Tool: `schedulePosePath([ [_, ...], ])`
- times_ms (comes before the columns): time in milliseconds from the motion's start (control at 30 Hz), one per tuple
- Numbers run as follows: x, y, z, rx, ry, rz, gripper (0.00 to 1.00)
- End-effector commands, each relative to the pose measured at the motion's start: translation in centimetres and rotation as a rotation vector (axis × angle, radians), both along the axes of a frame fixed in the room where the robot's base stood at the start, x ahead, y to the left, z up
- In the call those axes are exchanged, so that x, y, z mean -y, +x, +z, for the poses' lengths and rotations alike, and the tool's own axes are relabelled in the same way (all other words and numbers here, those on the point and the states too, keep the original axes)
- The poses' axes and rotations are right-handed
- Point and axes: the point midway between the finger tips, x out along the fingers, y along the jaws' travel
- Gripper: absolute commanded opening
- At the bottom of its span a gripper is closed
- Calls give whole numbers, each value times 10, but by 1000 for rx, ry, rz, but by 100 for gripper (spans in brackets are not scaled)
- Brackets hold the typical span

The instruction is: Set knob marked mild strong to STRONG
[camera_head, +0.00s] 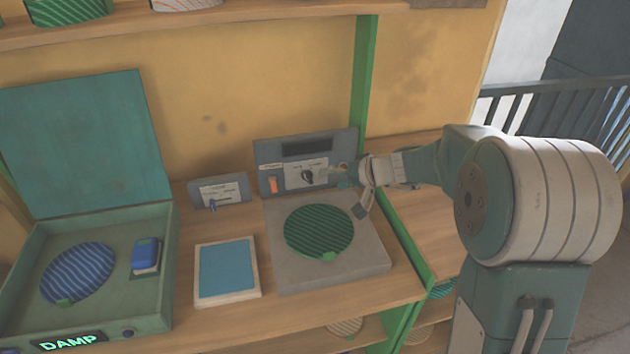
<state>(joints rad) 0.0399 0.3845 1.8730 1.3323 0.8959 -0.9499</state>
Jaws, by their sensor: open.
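A black rotary knob (307,175) sits on a white label on the upright grey control panel (345,147) at the back of the bench. The print on the label is too small to read, so I cannot tell which mark the knob points to. My gripper (345,187) is open, just right of the knob in the picture and in front of the panel's right part. It does not appear to hold anything. Its fingers are small here, and I cannot tell whether one touches the panel.
An orange switch (272,185) is left of the knob. A smaller slider panel (222,192) stands further left. A green striped disc (319,230) lies on the grey plate (290,280) below. A blue pad (227,268) and open green case (160,290) are left. A green post (362,75) rises behind.

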Motion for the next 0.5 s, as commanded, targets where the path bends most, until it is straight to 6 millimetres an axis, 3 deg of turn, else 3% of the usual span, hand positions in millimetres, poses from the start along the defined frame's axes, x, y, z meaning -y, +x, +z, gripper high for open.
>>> schedulePosePath([
  [33,0,17,-16,2,30,-20,83],
  [200,3,59,-52,41,108,-87,83],
  [500,0,82,-73,65,139,-124,83],
])
